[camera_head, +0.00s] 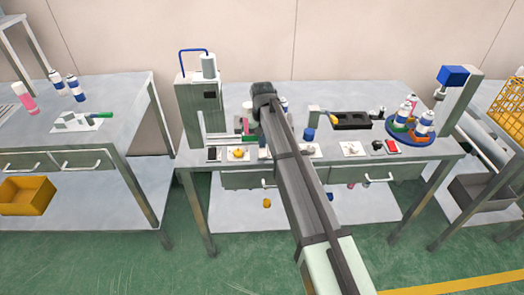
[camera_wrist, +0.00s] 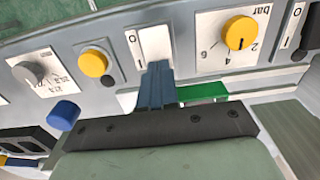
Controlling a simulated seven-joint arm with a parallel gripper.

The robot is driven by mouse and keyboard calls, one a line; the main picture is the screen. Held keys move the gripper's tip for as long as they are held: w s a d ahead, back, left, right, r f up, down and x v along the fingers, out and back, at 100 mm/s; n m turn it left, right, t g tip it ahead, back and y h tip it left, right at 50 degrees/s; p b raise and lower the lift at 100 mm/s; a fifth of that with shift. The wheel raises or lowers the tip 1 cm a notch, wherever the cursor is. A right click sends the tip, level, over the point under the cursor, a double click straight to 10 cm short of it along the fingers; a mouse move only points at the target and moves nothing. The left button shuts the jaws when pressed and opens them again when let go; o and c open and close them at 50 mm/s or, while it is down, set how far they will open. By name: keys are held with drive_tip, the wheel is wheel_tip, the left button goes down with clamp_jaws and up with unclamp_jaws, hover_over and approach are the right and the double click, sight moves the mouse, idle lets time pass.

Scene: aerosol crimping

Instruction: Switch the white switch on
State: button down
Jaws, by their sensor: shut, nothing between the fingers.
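The white switch (camera_wrist: 154,42) is on a white plate marked O and I, at the upper middle of the wrist view. My gripper (camera_wrist: 156,68) is shut and empty, its fingertips over the I end of the plate. The fingers hide part of the plate and rocker there. I cannot tell whether the tips touch the rocker or which way it is set. In the head view my arm covers the gripper, and the switch cannot be made out clearly.
In the wrist view, a yellow bar dial (camera_wrist: 240,32) is to the right and a yellow button (camera_wrist: 93,63) to the left. A blue carousel (camera_head: 410,136) holds cans.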

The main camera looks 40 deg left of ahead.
drive_tip(key=shift+f, duration=0.3)
drive_tip(key=shift+r, duration=0.1)
wheel_tip(320, 180, up, 10)
drive_tip(key=shift+r, duration=0.25)
idle(1.4)
idle(0.4)
